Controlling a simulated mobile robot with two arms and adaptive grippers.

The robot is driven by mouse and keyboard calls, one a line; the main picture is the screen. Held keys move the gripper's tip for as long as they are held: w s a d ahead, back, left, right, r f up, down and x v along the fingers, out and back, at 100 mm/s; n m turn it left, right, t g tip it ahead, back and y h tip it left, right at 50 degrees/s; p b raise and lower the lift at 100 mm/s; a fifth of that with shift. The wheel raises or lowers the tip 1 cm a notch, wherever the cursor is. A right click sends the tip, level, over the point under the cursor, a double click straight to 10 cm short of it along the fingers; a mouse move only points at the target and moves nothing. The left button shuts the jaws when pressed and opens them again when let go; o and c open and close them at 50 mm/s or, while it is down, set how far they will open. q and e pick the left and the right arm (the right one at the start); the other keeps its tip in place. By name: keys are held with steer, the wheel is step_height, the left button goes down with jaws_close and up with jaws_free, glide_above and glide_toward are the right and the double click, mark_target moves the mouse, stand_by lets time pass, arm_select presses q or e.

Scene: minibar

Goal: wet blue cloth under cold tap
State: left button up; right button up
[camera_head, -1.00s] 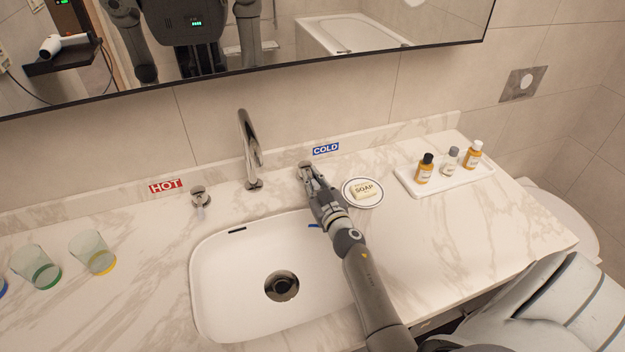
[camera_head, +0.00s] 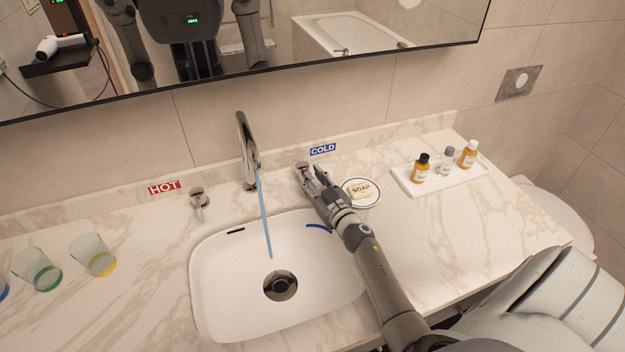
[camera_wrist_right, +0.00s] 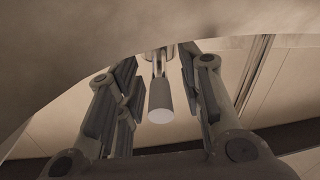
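A stream of water (camera_head: 264,215) runs from the chrome faucet (camera_head: 246,150) into the white sink (camera_head: 215,285). A thin strip of blue (camera_head: 318,227), possibly the blue cloth, shows at the sink's back right, partly hidden behind my right arm; the stream falls to its left, apart from it. My right gripper (camera_head: 309,176) is at the cold tap handle (camera_head: 301,164), beside the blue COLD label (camera_head: 323,149). In the right wrist view, the grey handle (camera_wrist_right: 160,98) stands between its spread fingers, with gaps on both sides. My left gripper is not in view.
The hot tap handle (camera_head: 198,197) is left of the faucet. A soap dish (camera_head: 374,199) sits close right of my right gripper. A tray (camera_head: 447,184) with small bottles is farther right. Glasses (camera_head: 93,255) stand at the left. The right counter front is clear.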

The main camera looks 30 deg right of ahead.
steer(key=s, duration=0.7)
steer(key=shift+s+a, duration=0.25)
steer(key=shift+a, duration=0.1)
steer(key=shift+c, duration=0.4)
